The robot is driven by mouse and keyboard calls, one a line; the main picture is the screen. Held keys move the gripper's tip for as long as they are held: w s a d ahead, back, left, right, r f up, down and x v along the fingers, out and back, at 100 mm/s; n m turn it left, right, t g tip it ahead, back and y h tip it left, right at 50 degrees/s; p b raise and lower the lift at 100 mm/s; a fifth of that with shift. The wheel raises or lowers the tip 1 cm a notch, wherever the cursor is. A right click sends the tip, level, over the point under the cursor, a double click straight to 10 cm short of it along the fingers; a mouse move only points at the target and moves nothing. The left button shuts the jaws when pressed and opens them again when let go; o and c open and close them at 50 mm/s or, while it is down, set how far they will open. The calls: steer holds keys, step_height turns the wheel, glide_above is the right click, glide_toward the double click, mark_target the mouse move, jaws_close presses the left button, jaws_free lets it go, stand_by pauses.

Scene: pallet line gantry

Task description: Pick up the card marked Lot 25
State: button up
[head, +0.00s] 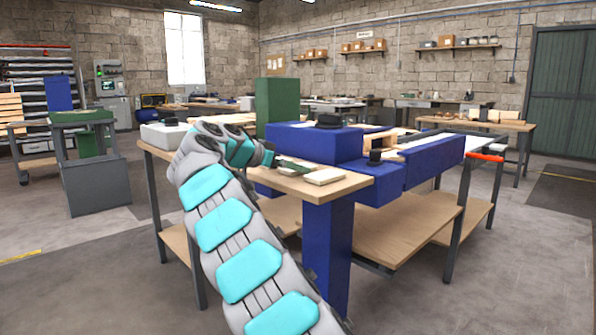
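No lettering can be read, so I cannot tell which thing is the card marked Lot 25. A small flat pale piece (325,176) lies near the front edge of the wooden worktable (350,184); its marking does not show. A thin dark green piece (298,165) is just left of it. My arm reaches up from the bottom of the view, and my gripper (271,158) is over the table, left of the pale piece. The gripper's fingers are too small and too hidden by the arm to tell open from shut.
A blue gantry-like block (335,143) and a blue beam (435,160) stand on the table's right side. A tall green box (283,102) rises behind my gripper. A white box (165,134) sits at the table's left. The floor at front left is clear.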

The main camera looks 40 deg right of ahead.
steer(key=shift+d, duration=0.2)
steer(key=c, duration=1.3)
steer(key=shift+r, duration=0.15)
